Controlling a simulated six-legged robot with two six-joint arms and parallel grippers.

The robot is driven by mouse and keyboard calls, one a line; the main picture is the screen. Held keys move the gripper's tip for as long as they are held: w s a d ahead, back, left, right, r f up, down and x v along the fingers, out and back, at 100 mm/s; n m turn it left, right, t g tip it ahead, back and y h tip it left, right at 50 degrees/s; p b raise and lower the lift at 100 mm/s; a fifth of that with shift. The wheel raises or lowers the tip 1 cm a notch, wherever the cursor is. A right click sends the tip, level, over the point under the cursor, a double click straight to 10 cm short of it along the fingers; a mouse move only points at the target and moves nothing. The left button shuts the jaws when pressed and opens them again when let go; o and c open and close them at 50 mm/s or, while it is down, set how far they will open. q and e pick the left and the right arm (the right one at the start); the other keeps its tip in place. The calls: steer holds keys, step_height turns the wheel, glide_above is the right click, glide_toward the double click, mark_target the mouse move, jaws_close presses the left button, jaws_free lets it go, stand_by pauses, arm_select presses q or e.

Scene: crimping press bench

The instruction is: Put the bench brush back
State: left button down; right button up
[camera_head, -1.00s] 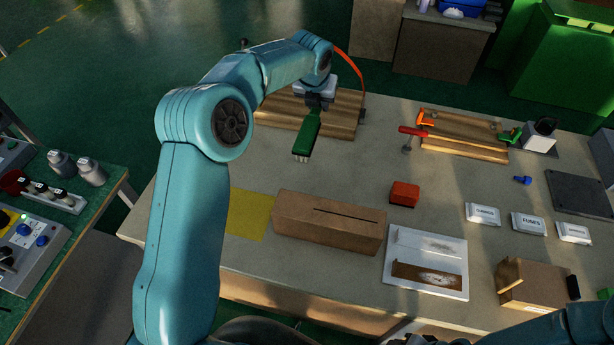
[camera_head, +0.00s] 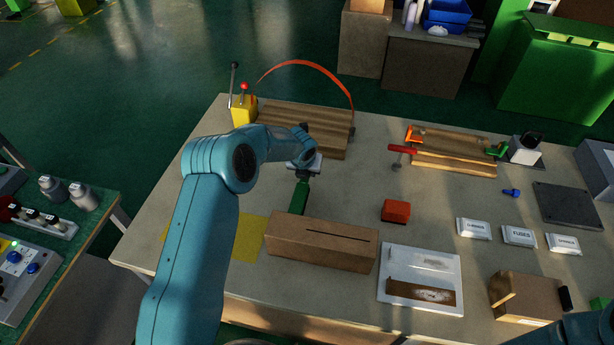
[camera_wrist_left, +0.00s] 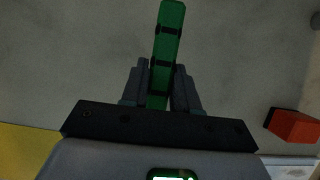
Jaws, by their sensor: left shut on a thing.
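The bench brush has a green body (camera_head: 300,198) and shows in the head view just behind the long brown box with a slot in its top (camera_head: 320,243). My left gripper (camera_head: 304,177) is shut on the brush and holds it over the middle of the bench. In the left wrist view the green brush (camera_wrist_left: 167,45) runs up between the two dark fingers of my left gripper (camera_wrist_left: 160,85), with dark bands across it. Its bristles cannot be made out now, and its near end meets the box's back edge in the picture. My right gripper is out of view.
A yellow mat (camera_head: 248,240) lies left of the box. A red block (camera_head: 396,210) and a white tray (camera_head: 432,262) are to its right. A wooden board with an orange arch (camera_head: 300,122) stands behind. The bench between board and box is mostly clear.

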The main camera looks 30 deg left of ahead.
mark_target(304, 184)
arm_select(q)
steer(key=shift+f, duration=1.7)
steer(key=shift+f, duration=0.2)
steer(key=c, duration=0.8)
jaws_free()
steer(key=shift+c, duration=0.2)
steer(key=shift+r, duration=0.45)
steer(key=b+v, duration=0.1)
steer(key=v, duration=1)
steer(key=shift+s+d+r, duration=0.15)
steer(key=shift+s+r, duration=0.05)
steer(key=shift+r, duration=0.05)
